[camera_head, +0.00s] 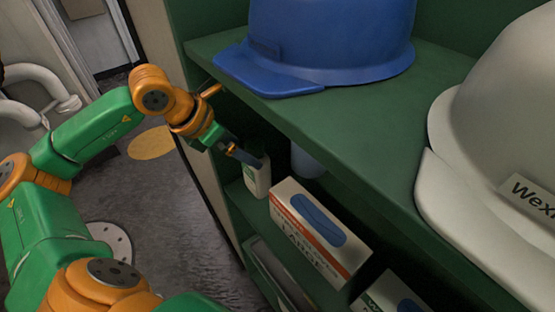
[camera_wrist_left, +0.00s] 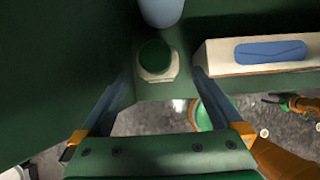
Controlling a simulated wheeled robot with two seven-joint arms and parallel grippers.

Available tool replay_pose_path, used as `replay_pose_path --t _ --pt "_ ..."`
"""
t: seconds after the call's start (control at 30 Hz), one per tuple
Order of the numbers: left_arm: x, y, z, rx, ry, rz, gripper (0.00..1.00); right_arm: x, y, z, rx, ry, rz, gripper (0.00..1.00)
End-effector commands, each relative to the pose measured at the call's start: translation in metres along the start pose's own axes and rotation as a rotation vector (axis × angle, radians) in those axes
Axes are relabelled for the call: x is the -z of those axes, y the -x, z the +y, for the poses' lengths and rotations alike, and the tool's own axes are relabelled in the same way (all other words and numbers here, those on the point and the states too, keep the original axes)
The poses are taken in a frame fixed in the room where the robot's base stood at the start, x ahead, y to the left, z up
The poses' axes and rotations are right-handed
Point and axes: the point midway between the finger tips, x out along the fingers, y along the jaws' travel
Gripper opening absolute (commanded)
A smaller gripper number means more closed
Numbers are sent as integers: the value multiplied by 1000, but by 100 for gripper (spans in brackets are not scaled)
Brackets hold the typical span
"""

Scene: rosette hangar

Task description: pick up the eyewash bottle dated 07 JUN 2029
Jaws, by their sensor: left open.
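A small white bottle (camera_head: 258,181) with a green label stands upright at the left end of the lower shelf. No date can be read on it. In the left wrist view the bottle (camera_wrist_left: 155,71) shows from above with a dark green cap, between and just beyond the fingertips. My left gripper (camera_head: 246,156) is open and empty at the bottle's top; its fingers (camera_wrist_left: 165,78) lie to either side of the bottle in the wrist view. In the head view the gripper hides the cap. My right gripper is not seen.
A white box with a blue oval (camera_head: 315,236) stands close right of the bottle. A pale blue rounded thing (camera_head: 307,162) is behind it. The green upper shelf (camera_head: 345,130) overhangs, with a blue hard hat (camera_head: 330,40) and a white one (camera_head: 500,130) on it.

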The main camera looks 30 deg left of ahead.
Motion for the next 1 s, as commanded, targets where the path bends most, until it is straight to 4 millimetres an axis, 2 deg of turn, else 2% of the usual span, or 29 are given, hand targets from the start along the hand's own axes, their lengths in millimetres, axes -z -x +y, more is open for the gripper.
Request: replay_pose_path --t 0.2,0.37,0.5,0.73,1.0 --pt "-3 -17 1 0 1 2 100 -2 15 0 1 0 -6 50" --pt "-14 -40 2 5 4 2 100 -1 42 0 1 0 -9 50" --pt "-11 -66 3 0 2 2 100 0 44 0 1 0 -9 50" --pt "-9 -71 4 -3 -1 2 100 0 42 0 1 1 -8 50" --pt "-10 -71 4 -2 -1 1 27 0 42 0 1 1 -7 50"
